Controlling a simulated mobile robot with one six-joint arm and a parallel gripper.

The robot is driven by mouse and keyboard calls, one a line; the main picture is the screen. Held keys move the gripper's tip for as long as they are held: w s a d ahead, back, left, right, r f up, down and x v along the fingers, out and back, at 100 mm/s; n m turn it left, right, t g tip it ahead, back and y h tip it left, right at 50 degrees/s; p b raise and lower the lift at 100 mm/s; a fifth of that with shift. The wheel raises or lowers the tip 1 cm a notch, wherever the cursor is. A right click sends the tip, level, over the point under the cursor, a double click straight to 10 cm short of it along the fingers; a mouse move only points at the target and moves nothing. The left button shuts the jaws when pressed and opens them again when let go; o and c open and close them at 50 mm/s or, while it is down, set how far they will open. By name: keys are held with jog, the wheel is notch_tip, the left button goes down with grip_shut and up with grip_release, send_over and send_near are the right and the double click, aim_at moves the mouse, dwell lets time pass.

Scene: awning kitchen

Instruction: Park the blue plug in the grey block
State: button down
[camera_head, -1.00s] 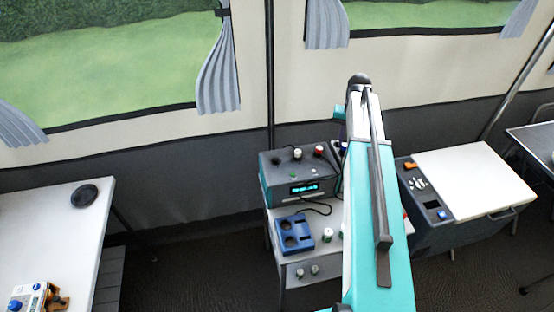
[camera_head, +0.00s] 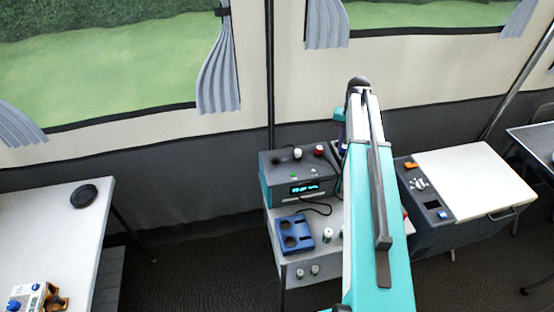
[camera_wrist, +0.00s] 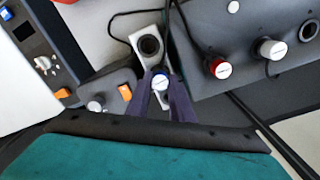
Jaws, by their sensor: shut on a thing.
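My gripper (camera_wrist: 160,88) points down in the wrist view, its dark fingers shut on the blue plug (camera_wrist: 160,82), whose round white-and-blue top shows between the fingertips. The light grey block (camera_wrist: 139,38) lies just beyond the fingertips. It has a round dark socket (camera_wrist: 150,45) that looks empty. The plug is at the block's near end; whether it touches or sits in the block is hidden by the fingers. In the head view my arm covers the gripper and the plug.
A grey device (camera_wrist: 245,30) with a red plug (camera_wrist: 220,68) and a white-topped plug (camera_wrist: 272,48) stands right of the block. A black cable (camera_wrist: 120,40) loops beside the block. An orange-switched unit (camera_wrist: 110,90) is at left. A blue holder (camera_head: 295,234) stands on the cart.

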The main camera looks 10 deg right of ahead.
aim_at(345, 147)
jog(key=shift+f, duration=0.15)
dwell(0.5)
jog(key=c, duration=1.3)
grip_release()
jog(key=shift+o, duration=0.2)
jog(key=shift+r+p, duration=1.9)
jog(key=shift+r, duration=1.6)
jog(key=shift+s+f, duration=0.1)
